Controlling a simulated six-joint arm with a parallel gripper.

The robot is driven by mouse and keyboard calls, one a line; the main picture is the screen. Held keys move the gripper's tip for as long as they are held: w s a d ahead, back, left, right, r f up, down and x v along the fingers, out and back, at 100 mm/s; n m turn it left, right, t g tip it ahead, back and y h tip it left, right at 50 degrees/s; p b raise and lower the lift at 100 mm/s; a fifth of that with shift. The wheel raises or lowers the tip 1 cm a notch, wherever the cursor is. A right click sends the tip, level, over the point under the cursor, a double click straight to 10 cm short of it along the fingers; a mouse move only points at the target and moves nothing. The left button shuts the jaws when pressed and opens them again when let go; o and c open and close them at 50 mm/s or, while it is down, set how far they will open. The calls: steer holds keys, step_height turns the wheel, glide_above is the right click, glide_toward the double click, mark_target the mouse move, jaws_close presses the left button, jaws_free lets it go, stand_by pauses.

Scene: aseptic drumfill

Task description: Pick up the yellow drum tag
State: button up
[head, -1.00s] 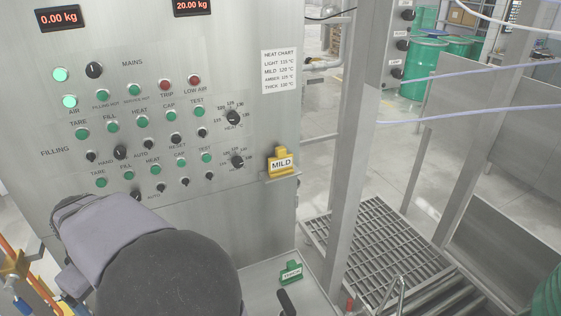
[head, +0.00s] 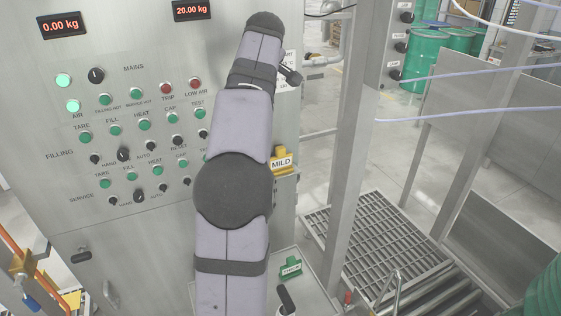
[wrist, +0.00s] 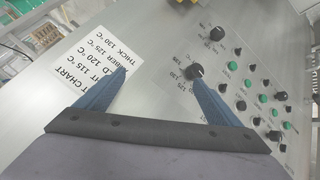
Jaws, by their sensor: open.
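The yellow drum tag (head: 281,163), marked MILD, sits upright on a small ledge at the right edge of the control panel in the head view. A yellow piece, apparently the same tag, shows at the top edge of the wrist view (wrist: 178,2), mostly cut off. My gripper (wrist: 160,73) is open and empty, its two blue fingers spread over the panel face between the heat chart and a black knob. In the head view, the gripper is up near the heat chart, above the tag, with its fingers hardly visible.
The control panel (head: 60,130) carries several projecting knobs and buttons. The heat chart (wrist: 85,65) lies flat on it. A green tag (head: 291,267) marked THICK stands on a lower surface. A steel post (head: 355,130) rises to the right of the yellow tag.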

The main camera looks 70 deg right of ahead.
mark_target(281, 160)
steer(key=s+d+f+m+y, duration=0.1)
steer(key=s+f, duration=0.1)
steer(key=f, duration=0.5)
steer(key=s+d+f+m+y, duration=0.1)
steer(key=s+d+f+m, duration=0.1)
steer(key=f, duration=0.5)
steer(key=s+d+f+m+g+y, duration=0.1)
steer(key=s+d+f+m, duration=0.1)
steer(key=f, duration=0.5)
steer(key=shift+s+d, duration=0.15)
steer(key=shift+s, duration=0.3)
steer(key=shift+f+m, duration=0.2)
steer(key=shift+m, duration=0.1)
steer(key=shift+p+x, duration=0.65)
steer(key=shift+x, duration=0.4)
steer(key=shift+w+d+f+p, duration=0.25)
steer(key=shift+w+f+p, duration=0.15)
steer(key=shift+p, duration=0.5)
steer(key=p+x, duration=0.2)
steer(key=x, duration=0.1)
steer(key=shift+s+d+r, duration=0.1)
steer(key=shift+d+f, duration=0.15)
steer(key=shift+f, duration=0.35)
steer(key=shift+c, duration=0.7)
steer(key=c, duration=1)
